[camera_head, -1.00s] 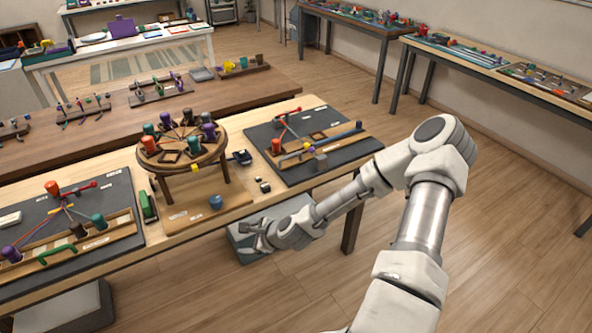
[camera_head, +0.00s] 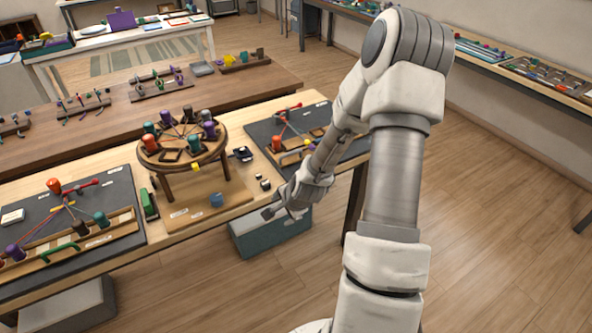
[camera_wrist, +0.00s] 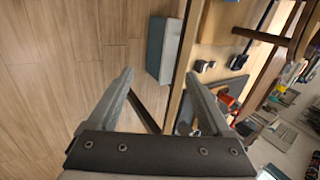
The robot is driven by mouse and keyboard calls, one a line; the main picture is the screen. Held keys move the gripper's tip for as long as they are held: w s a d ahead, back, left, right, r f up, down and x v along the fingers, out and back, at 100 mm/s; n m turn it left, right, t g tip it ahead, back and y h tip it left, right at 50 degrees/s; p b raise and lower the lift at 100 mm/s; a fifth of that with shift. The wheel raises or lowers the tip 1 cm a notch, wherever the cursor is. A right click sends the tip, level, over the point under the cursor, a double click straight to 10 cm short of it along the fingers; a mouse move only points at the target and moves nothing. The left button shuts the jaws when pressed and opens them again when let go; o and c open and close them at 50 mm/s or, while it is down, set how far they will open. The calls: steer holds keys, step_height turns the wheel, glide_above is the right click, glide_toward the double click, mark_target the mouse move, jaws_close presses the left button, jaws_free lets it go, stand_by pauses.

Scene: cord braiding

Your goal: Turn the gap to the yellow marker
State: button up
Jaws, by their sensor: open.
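A round wooden braiding disc (camera_head: 217,147) stands on legs over a wooden base at the middle of the near table in the head view. Several coloured bobbins, orange, teal and purple, stand around its rim with cords running to the centre. A small yellow marker (camera_head: 196,167) sits at the front edge of the disc. The front of the top has a stretch without bobbins, where dark square outlines show. My gripper (camera_head: 268,213) is at the table's front edge, right of and below the disc. In the wrist view my gripper (camera_wrist: 160,78) is open and empty.
Boards with cords and pegs lie left (camera_head: 125,209) and right (camera_head: 262,133) of the disc. A blue cup (camera_head: 216,200) stands on the base. A grey-teal box (camera_head: 245,236) is below the table edge.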

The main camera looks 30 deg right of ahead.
steer(key=d+r+n+h, duration=0.1)
steer(key=d+r, duration=0.1)
steer(key=r, duration=0.3)
steer(key=w+d+r+n+h+p, duration=0.1)
steer(key=d+r, duration=0.2)
steer(key=r, duration=0.2)
steer(key=shift+d, duration=0.3)
steer(key=shift+w+n, duration=0.15)
steer(key=shift+n, duration=0.15)
